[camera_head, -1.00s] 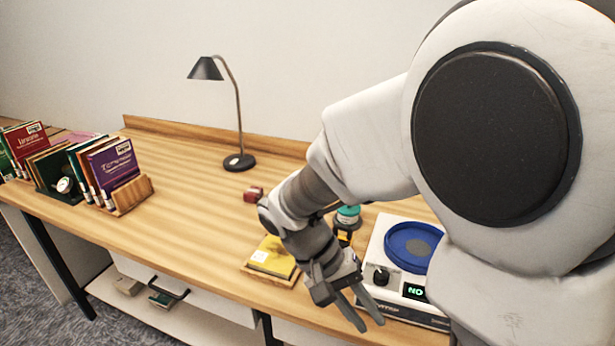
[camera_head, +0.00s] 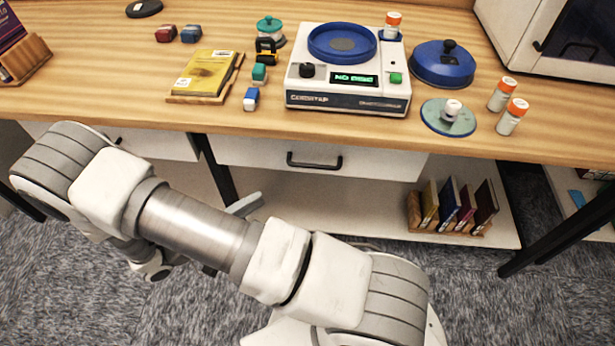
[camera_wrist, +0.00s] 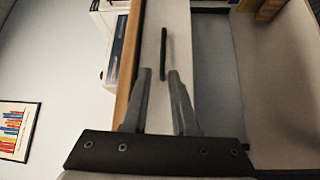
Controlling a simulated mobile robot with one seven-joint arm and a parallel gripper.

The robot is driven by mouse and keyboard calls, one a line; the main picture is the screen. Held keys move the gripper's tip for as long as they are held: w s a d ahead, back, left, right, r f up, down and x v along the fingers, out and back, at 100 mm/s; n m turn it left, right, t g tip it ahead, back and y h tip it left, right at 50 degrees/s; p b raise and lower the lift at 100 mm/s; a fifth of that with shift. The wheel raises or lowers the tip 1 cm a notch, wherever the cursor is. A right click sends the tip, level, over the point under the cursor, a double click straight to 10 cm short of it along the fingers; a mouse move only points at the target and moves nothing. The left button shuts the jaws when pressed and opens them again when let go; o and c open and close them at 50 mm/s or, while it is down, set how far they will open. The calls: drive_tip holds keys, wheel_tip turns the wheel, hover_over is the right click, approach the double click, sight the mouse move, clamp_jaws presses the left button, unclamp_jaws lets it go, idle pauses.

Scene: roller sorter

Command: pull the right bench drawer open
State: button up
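The right bench drawer (camera_head: 385,163) is a white front under the wooden benchtop, with a dark bar handle (camera_head: 315,163). It looks shut, flush under the bench edge. My gripper (camera_head: 245,205) is below and left of the handle in the head view, mostly hidden behind my own arm. In the wrist view my gripper (camera_wrist: 160,76) is open, its two fingers apart with nothing between them. The handle (camera_wrist: 163,53) lies just beyond the fingertips there, roughly in line with the gap, against the white drawer front (camera_wrist: 180,40).
A disc machine (camera_head: 345,98) stands on the bench above the drawer. A yellow book (camera_head: 207,75) and small blocks lie to its left; orange-capped bottles (camera_head: 502,95) stand right. A lower shelf (camera_head: 380,215) holds several books (camera_head: 455,203). Floor in front is open.

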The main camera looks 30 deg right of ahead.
sight(311, 165)
drive_tip(key=shift+t, duration=0.7)
drive_tip(key=x, duration=0.5)
drive_tip(key=b+x, duration=0.1)
drive_tip(key=x, duration=0.5)
drive_tip(key=f+x, duration=0.1)
drive_tip(key=x, duration=0.4)
drive_tip(key=shift+s+d, duration=0.15)
drive_tip(key=shift+d, duration=0.15)
clamp_jaws()
